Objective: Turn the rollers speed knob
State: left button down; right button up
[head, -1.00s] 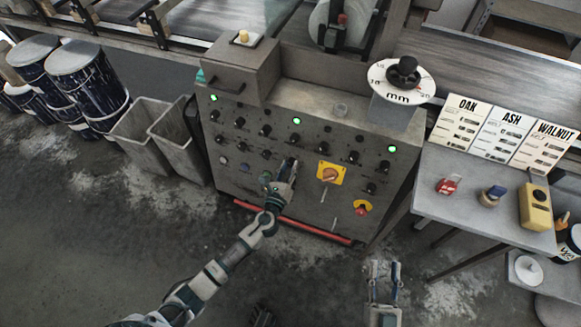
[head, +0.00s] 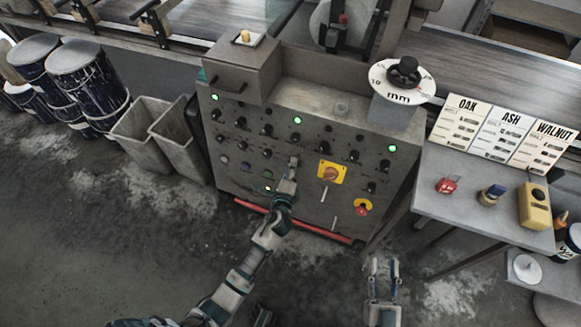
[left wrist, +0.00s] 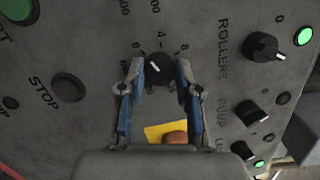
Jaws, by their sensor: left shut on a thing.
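The left wrist view shows a round black knob (left wrist: 158,69) with a white pointer mark tilted to the upper left and printed numbers, 4 and 8 among them, around it. My left gripper (left wrist: 158,74) is shut on this knob, one blue-sided finger on each side. The word ROLLERS is printed to the right of it, beside another black switch (left wrist: 262,47). In the head view my left gripper (head: 291,166) is at the middle of the grey control panel (head: 240,185) and hides the knob. My right gripper (head: 382,268) is open and empty, low in front of the panel.
A yellow-backed orange rotary switch (head: 330,172) and a red emergency knob (head: 362,206) are right of my left gripper. Several black knobs and green lamps cover the panel. A side table (head: 455,205) stands at right, grey bins (head: 145,130) at left. The floor in front is clear.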

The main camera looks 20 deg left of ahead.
pick_arm(q)
jog(key=shift+s+d+f+n+g, duration=0.1)
jog(key=shift+f+n+g, duration=0.25)
jog(key=shift+n, duration=0.75)
pick_arm(e)
jog(key=shift+w+f+g, duration=0.2)
jog(key=shift+f+g, duration=0.3)
jog(key=shift+f, duration=0.2)
pick_arm(q)
jog(key=c, duration=1)
grip_release()
jog(key=shift+c, duration=0.2)
jog(key=shift+o, duration=1.3)
pick_arm(e)
jog(key=shift+w, duration=0.2)
pick_arm(q)
jog(key=shift+r, duration=0.15)
jog(key=s+d+r, duration=0.1)
jog(key=s+d, duration=0.1)
jog(key=s, duration=0.9)
jog(key=shift+s, duration=0.25)
pick_arm(e)
jog(key=shift+s, duration=0.1)
